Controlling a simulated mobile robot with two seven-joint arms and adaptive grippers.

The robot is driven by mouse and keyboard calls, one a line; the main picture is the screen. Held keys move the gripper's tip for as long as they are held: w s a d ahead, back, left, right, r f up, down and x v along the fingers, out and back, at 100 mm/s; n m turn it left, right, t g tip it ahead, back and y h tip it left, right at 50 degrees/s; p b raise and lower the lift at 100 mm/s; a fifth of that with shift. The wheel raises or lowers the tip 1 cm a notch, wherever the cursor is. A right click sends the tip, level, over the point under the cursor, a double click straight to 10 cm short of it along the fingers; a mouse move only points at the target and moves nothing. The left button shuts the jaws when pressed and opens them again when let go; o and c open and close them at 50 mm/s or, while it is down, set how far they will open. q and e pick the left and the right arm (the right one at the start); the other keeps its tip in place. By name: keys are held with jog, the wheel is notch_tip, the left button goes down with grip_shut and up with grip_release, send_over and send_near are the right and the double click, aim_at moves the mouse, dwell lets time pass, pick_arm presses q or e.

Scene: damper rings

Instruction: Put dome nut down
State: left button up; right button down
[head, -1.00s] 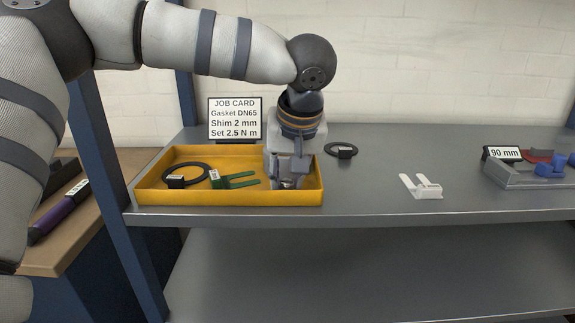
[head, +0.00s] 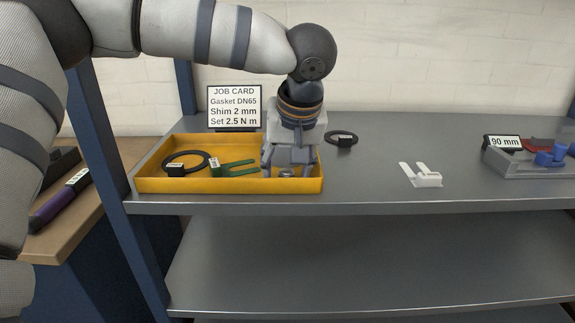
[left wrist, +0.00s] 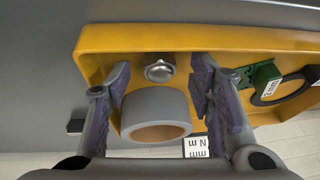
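The dome nut (head: 287,174) is a small silvery nut in the right part of the yellow tray (head: 220,186). In the left wrist view the dome nut (left wrist: 160,68) lies in the tray with its rounded end showing, between the fingertips and apart from both. My left gripper (head: 289,168) points down into the tray with its fingers spread around the nut; in the left wrist view the gripper (left wrist: 160,80) is open. My right gripper is in neither view.
A grey hollow cylinder (left wrist: 155,108) shows between the fingers. The tray also holds a black ring (head: 205,157) and a green forked shim (head: 238,170). A job card (head: 234,106) stands behind. Another black ring (head: 341,136) and a white bracket (head: 424,178) lie right, with clear shelf between.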

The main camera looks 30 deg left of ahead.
pick_arm(q)
jog(key=v, duration=1.2)
grip_shut()
dwell(0.6)
dwell(0.4)
